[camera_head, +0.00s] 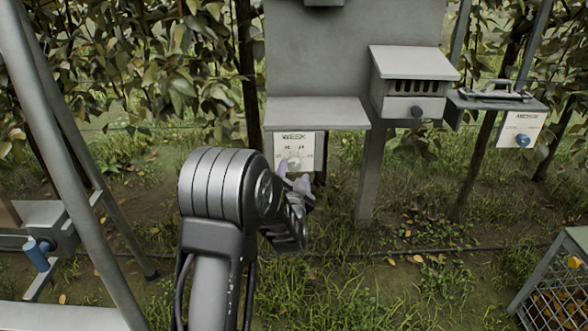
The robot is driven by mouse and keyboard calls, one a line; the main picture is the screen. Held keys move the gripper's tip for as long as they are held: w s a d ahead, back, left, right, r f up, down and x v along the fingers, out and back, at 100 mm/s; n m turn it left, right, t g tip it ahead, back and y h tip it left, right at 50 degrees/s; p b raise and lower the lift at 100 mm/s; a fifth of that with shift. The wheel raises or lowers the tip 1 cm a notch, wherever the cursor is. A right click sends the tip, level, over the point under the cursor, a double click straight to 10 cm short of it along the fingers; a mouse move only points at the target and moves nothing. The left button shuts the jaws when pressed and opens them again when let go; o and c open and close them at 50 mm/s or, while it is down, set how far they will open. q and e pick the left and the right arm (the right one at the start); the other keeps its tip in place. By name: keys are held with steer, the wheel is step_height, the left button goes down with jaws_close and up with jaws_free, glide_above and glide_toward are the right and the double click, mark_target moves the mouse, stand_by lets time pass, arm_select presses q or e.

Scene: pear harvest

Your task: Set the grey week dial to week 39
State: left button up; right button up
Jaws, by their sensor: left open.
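The grey week dial (294,164) is a small round knob on a white panel (308,139) headed "WEEK", below a grey shelf. Small marks stand around the dial, too small to read surely. My left gripper (293,182) is open, with its pale fingertips at the lower edge of the dial in the picture. I cannot tell whether they touch the dial. My left arm covers the area just below and left of the panel. Which mark the dial points to is not clear. My right gripper is not in view.
A grey shelf (316,113) juts out above the panel. To the right are a slotted grey box (413,78) and another white panel with a blue knob (522,140). A metal ladder-like frame (62,150) stands at left; a wire crate (553,290) is at lower right.

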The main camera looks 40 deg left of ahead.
arm_select(q)
steer(key=v, duration=0.4)
steer(key=shift+s+d, duration=0.15)
steer(key=shift+s, duration=0.05)
stand_by(0.3)
